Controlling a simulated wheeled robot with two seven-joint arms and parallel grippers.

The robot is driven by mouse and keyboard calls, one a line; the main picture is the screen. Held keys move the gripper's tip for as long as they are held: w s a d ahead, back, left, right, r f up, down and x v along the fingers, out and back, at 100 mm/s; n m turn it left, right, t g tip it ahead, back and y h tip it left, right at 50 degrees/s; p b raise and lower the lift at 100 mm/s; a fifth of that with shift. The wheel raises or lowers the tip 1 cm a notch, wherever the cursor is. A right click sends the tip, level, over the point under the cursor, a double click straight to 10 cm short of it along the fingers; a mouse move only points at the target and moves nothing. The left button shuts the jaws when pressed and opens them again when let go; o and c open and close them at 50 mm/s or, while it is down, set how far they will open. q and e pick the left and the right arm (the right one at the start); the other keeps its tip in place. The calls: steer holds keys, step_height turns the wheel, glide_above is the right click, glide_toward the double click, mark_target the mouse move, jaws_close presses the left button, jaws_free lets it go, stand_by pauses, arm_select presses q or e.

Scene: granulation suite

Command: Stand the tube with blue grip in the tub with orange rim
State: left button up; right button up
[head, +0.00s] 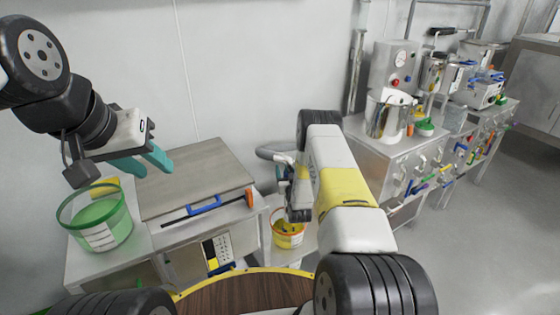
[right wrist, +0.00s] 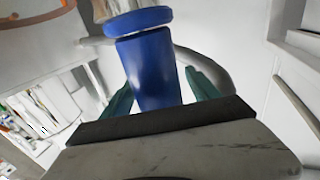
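The tub with orange rim (head: 289,240) is yellow and stands low between the benches, partly hidden by my right arm. An orange rim (right wrist: 38,17) shows at the top left of the right wrist view. My right gripper (right wrist: 160,88) has its teal fingers on both sides of the blue grip of a tube (right wrist: 148,65), and appears shut on it. A pale part of the tube runs out of the top of that view. In the head view my right arm hides most of this gripper. My left gripper (head: 152,163) is open and empty above the left bench.
A green tub (head: 98,222) stands on the left bench. A steel box (head: 190,180) is beside it, with a black rod with a blue handle (head: 204,207) along its front. A grey hose (head: 273,152) curves behind my right arm. The right bench carries steel vessels (head: 388,120).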

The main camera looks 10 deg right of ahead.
steer(key=shift+f, duration=0.1)
steer(key=shift+s, duration=0.25)
steer(key=s, duration=0.7)
steer(key=shift+s+a, duration=0.15)
steer(key=shift+a, duration=0.05)
